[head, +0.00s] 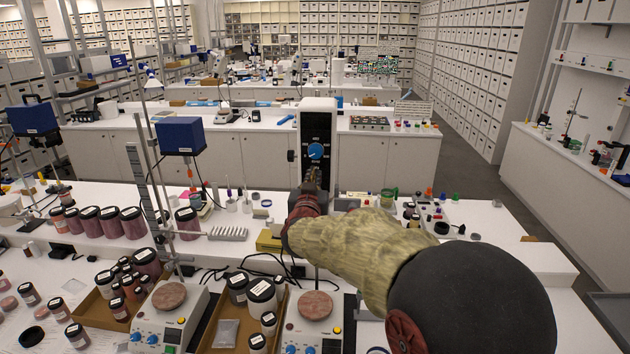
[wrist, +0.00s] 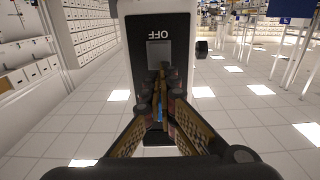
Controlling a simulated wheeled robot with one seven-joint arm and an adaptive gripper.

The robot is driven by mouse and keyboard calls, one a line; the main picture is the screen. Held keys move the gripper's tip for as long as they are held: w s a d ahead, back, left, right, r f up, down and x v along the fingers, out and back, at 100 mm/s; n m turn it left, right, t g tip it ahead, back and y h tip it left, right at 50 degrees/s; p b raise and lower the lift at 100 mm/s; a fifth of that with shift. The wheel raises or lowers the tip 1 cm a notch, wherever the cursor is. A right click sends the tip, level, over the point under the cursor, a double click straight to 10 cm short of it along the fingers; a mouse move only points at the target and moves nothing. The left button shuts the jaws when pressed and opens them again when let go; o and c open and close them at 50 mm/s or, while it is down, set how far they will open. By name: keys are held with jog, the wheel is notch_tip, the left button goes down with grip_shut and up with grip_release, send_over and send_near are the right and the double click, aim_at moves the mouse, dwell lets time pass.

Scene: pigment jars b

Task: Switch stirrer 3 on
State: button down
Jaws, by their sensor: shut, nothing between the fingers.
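A tall white device with a black front panel (head: 317,130) and a blue knob (head: 316,151) stands on the bench ahead. My gripper (head: 312,178) is shut and empty, its tips in front of the panel just below the knob. In the wrist view the panel shows an upside-down OFF label and a grey square (wrist: 160,52); the tips of my gripper (wrist: 161,82) lie over the panel near it. Whether they touch cannot be told. Two hotplate-type stirrers stand in front, one left (head: 165,318) and one nearer the middle (head: 316,328). I see no readable stirrer number.
Blue motor heads on stands (head: 180,137) rise at the left. Labelled jars (head: 262,296) and cardboard trays (head: 227,336) crowd the near bench, with cables behind them. My arm covers the right of the near bench. A black side knob (wrist: 201,49) sticks out from the device.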

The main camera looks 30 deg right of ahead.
jog(key=shift+w+d, duration=0.1)
jog(key=shift+w, duration=0.1)
jog(key=shift+w+d, duration=0.2)
jog(key=shift+w, duration=0.2)
dwell(0.3)
jog(key=v, duration=1.6)
dwell(0.4)
